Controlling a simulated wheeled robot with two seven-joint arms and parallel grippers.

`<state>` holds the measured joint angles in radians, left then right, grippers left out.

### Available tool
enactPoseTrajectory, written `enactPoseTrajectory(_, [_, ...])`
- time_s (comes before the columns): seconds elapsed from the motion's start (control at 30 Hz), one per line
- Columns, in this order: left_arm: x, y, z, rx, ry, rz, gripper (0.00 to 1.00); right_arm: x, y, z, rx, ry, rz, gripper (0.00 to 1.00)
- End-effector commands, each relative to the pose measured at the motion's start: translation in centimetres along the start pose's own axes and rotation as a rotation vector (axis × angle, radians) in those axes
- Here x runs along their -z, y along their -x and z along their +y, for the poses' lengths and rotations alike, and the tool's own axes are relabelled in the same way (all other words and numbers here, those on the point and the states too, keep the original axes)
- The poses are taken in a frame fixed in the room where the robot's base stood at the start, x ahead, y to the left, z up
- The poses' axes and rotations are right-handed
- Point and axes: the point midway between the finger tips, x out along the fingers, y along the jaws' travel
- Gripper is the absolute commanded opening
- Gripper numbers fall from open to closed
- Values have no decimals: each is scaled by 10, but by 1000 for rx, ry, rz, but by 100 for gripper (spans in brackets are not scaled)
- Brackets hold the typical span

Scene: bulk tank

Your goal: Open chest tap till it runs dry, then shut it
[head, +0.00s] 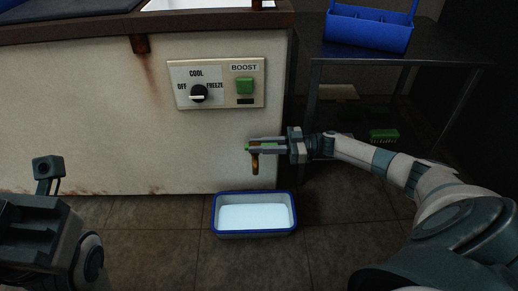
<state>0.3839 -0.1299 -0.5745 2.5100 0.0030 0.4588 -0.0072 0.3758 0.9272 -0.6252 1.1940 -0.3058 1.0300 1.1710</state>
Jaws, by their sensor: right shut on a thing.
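The chest tap (255,164) is a small brownish spout low on the right end of the white chest's front, with a bit of green at its handle. My right gripper (262,146) reaches in from the right and is shut on the tap's handle, partly hiding it. The spout points down. I can make out no stream below it. A blue-rimmed basin (216,226) stands on the floor under the tap, with pale liquid in it. My left arm shows at the lower left; its fingers are out of view.
The rust-stained chest (100,130) carries a panel (185,98) with a COOL knob (198,93) and a green BOOST button (244,86). At right a dark metal table (440,60) holds a blue caddy (368,32); a green brush (384,135) lies below. The tiled floor around the basin is clear.

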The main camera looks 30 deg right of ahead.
Motion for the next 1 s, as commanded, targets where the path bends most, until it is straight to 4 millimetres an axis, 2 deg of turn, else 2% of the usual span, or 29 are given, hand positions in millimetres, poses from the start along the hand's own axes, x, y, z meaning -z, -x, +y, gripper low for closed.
enactPoseTrajectory(0.4, [1,0,0,0,3,6,31,0,-1,0,8,0,1,0])
enactPoseTrajectory(0.43, [1,0,0,0,3,6,31,0,-1,0,8,0,1,21])
enactPoseTrajectory(0.5, [1,0,0,0,3,6,31,0,-1,0,8,0,1,38])
enactPoseTrajectory(1.0, [-1,-6,0,1,3,3,31,1,0,0,-26,-2,0,38])
